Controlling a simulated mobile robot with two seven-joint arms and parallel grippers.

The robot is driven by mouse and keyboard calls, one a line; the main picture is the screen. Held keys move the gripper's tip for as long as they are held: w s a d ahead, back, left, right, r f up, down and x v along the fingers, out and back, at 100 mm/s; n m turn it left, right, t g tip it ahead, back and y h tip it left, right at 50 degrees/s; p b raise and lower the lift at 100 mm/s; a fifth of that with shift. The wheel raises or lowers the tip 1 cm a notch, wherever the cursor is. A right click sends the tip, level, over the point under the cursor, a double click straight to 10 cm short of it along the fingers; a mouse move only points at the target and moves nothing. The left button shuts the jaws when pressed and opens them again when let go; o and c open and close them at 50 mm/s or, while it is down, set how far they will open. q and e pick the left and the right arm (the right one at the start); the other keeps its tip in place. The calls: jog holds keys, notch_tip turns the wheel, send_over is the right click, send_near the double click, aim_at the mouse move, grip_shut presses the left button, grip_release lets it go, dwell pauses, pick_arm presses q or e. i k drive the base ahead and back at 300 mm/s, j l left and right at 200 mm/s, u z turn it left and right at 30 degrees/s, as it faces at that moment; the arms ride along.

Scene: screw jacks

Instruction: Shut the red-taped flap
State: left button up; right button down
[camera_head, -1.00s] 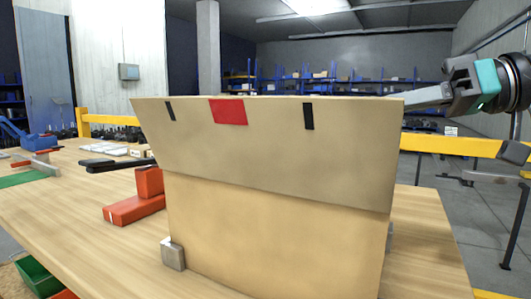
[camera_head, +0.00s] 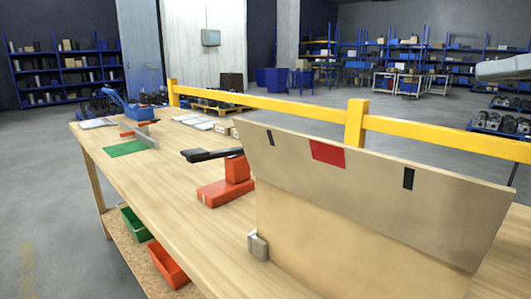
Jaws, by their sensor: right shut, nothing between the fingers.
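A cardboard box (camera_head: 325,240) stands on the bench at the lower right of the head view. Its near flap (camera_head: 375,200) is raised above the box wall and seems to lean outward. A red tape patch (camera_head: 327,152) sits near the flap's upper edge, between two black strips. The flap hides the inside of the box. Only a light grey part of my right gripper (camera_head: 486,70) shows at the right edge, above the flap and apart from it in the picture. It is shut and empty. My left gripper is out of view.
A metal block (camera_head: 258,246) touches the box's left corner. A red toggle-like tool with a black handle (camera_head: 228,185) stands left of it. A green mat (camera_head: 124,148) lies farther off. A yellow rail (camera_head: 300,106) runs behind the bench.

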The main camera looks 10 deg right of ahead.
aim_at(454, 218)
jog(key=k+j, duration=0.35)
jog(key=j, duration=0.15)
jog(key=k+j, duration=0.4)
jog(key=j, duration=0.1)
